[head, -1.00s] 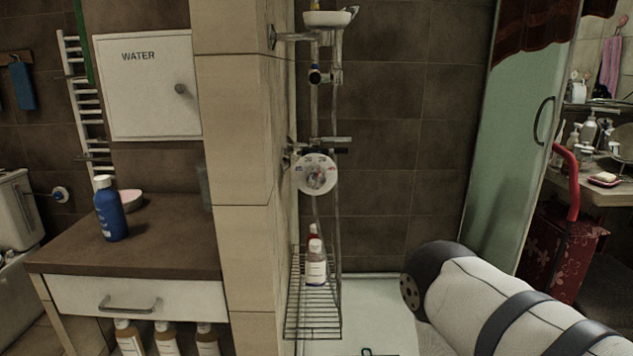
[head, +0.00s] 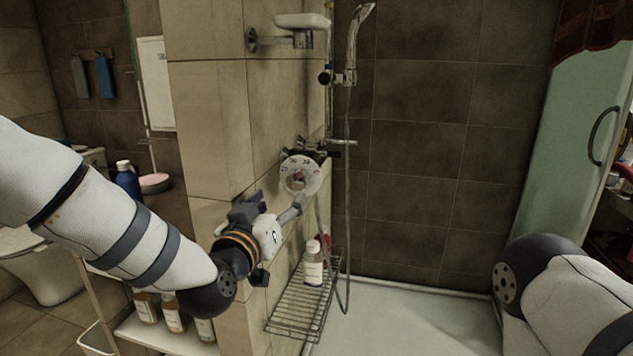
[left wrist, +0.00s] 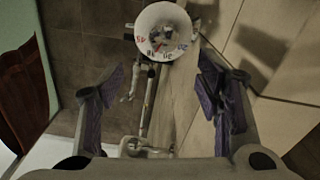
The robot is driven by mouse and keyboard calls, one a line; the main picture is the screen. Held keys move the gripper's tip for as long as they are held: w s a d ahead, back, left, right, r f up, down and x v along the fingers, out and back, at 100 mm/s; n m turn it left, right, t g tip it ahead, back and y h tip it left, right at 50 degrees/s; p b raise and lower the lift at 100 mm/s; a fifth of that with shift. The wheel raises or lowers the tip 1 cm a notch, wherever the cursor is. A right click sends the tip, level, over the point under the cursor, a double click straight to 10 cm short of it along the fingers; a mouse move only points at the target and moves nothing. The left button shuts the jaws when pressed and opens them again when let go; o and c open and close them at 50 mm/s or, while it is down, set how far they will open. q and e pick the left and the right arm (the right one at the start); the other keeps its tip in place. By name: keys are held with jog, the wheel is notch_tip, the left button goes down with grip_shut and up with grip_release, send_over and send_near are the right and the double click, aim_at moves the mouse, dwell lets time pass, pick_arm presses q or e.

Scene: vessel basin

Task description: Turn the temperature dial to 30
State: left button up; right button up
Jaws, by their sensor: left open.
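The temperature dial (head: 300,176) is a round white disc with numbers around its face, on the shower fitting beside the tiled wall. It also shows at the top of the left wrist view (left wrist: 166,32), where blue, red and dark marks are visible but too small to read surely. My left gripper (head: 279,203) is just below and in front of the dial, pointing up toward it. In the left wrist view its purple-padded fingers (left wrist: 161,88) are spread wide with nothing between them. The dial lies beyond the fingertips, apparently apart from them. My right gripper is out of view.
A wire basket (head: 287,312) below the dial holds a white bottle (head: 313,268). The shower hose (head: 347,220) hangs to the right of the dial. The tiled wall (head: 206,110) stands close on the left. The shower floor is clear.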

aim_at(295, 182)
pick_arm(q)
jog(key=x, duration=0.3)
jog(key=f+b+x, duration=0.1)
jog(key=x, duration=0.3)
jog(key=b+x, duration=0.1)
jog(key=x, duration=0.2)
jog(key=shift+w+a+f, duration=0.15)
jog(key=shift+w+f, duration=0.05)
jog(key=shift+w, duration=0.25)
jog(key=shift+w+d+r, duration=0.2)
jog(key=shift+w+r, duration=0.05)
jog(key=shift+w, duration=0.2)
jog(key=shift+r, duration=0.2)
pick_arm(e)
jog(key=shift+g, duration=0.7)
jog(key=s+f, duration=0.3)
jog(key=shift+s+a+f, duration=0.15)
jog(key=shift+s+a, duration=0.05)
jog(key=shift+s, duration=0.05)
pick_arm(q)
jog(key=c, duration=1.2)
